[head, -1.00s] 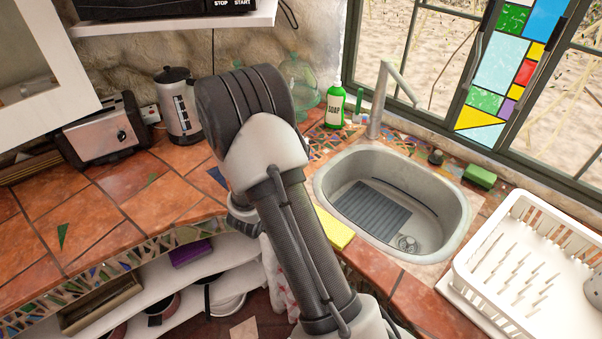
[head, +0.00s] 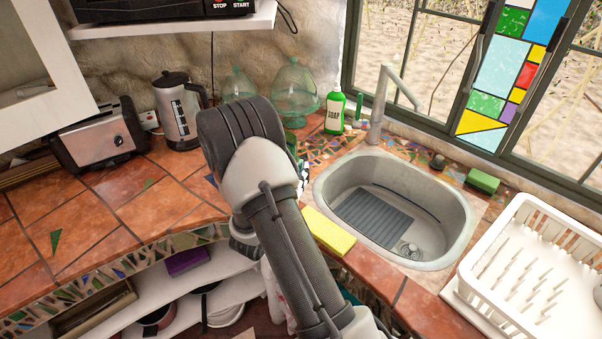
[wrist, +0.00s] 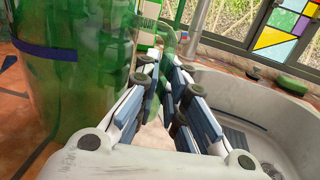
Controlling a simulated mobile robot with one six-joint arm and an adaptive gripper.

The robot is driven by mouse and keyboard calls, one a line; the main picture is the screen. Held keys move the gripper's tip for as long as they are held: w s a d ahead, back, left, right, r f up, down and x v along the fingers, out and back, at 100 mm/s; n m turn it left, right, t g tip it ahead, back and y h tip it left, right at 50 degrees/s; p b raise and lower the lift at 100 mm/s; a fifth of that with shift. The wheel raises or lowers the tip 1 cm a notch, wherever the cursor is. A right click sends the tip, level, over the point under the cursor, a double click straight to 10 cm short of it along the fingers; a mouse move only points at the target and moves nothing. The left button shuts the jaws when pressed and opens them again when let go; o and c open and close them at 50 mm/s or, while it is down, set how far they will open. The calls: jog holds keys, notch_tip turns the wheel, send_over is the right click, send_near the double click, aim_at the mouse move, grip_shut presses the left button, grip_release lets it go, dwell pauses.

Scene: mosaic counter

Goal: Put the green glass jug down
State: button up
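The green glass jug (wrist: 80,75) fills the left of the wrist view, large and see-through, with a dark blue band near its top. It looks about upright. Its handle runs between the two fingers of my gripper (wrist: 167,78), which look shut on it. In the head view my arm hides most of the jug, and a little green glass (head: 291,140) shows beside my gripper (head: 304,170). The jug's bottom is out of sight, so I cannot tell whether it touches the tiled counter (head: 95,235).
The sink (head: 455,215) is just right of my gripper, with a yellow sponge (head: 329,231) at its near edge. A soap bottle (head: 335,112) and glass domes (head: 296,90) stand behind. A kettle (head: 178,112) and toaster (head: 100,140) stand left. Counter between is mostly clear.

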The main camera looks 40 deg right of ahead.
jog(key=o, duration=0.4)
jog(key=shift+r, duration=0.1)
jog(key=shift+a+r, duration=0.1)
jog(key=shift+a, duration=0.1)
jog(key=p+v, duration=0.2)
jog(key=v, duration=0.9)
jog(key=shift+s+a, duration=0.1)
jog(key=shift+a, duration=0.05)
jog(key=s+r+m+g+y, duration=0.5)
jog(key=s+r+m+g, duration=0.6)
jog(key=s+m, duration=0.4)
jog(key=s+a+r+m+t+y, duration=0.2)
jog(key=a+y, duration=0.4)
jog(key=a, duration=0.4)
jog(key=s+a+r+m+t+y, duration=0.3)
jog(key=a+r+m+t+y, duration=0.1)
jog(key=a, duration=0.5)
jog(key=m+t+y, duration=0.1)
jog(key=t+y, duration=0.1)
jog(key=t, duration=0.1)
jog(key=shift+a+r, duration=0.15)
jog(key=shift+a, duration=0.2)
